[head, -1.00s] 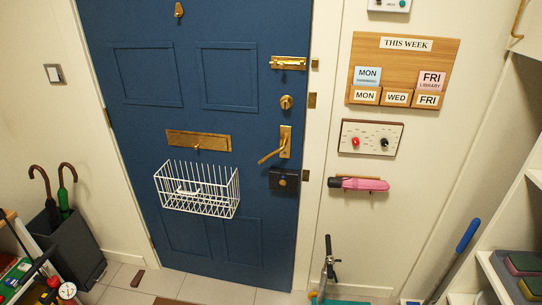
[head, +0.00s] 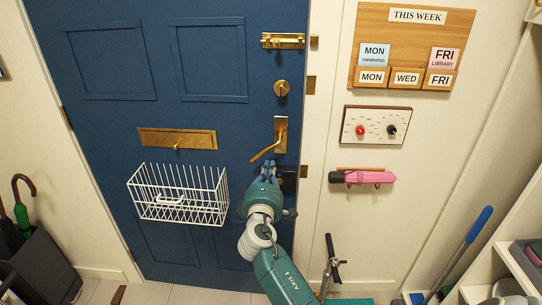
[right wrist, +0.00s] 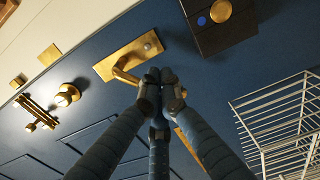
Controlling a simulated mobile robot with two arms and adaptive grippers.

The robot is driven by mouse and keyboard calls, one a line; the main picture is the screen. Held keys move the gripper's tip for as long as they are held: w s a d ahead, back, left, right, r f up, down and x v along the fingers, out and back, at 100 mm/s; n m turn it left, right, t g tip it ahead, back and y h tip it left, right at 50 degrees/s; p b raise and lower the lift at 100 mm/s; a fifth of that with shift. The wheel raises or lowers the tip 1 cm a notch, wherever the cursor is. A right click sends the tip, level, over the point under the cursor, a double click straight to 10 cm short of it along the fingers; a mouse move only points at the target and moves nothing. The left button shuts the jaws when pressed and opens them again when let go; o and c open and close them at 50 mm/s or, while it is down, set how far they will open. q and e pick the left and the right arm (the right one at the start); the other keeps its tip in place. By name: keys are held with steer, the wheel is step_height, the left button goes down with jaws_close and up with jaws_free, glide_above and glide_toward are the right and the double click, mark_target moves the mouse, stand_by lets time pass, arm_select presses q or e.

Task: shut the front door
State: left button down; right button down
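The blue front door (head: 200,120) fills the left and middle of the head view. Its right edge lies close along the white frame; I cannot tell whether a thin gap is left. The brass lever handle (head: 268,150) slopes down to the left. It also shows in the right wrist view (right wrist: 122,62). My right gripper (head: 268,166) is just below the lever, fingers pointing at the door. In the right wrist view its fingertips (right wrist: 160,75) are together, beside the lever's end, with nothing visible between them. Contact is unclear. My left gripper is out of view.
A white wire basket (head: 178,195) hangs on the door left of my gripper. A black lock box (head: 289,181) is partly hidden behind the gripper. Right of the frame are a pink umbrella (head: 362,177) and a scooter (head: 331,262). A shoe cubby (head: 515,262) stands far right.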

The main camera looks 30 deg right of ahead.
mark_target(271, 154)
steer(key=b+x, duration=0.1)
steer(key=x, duration=0.6)
steer(key=shift+w+d+f, duration=0.1)
steer(key=shift+w, duration=0.15)
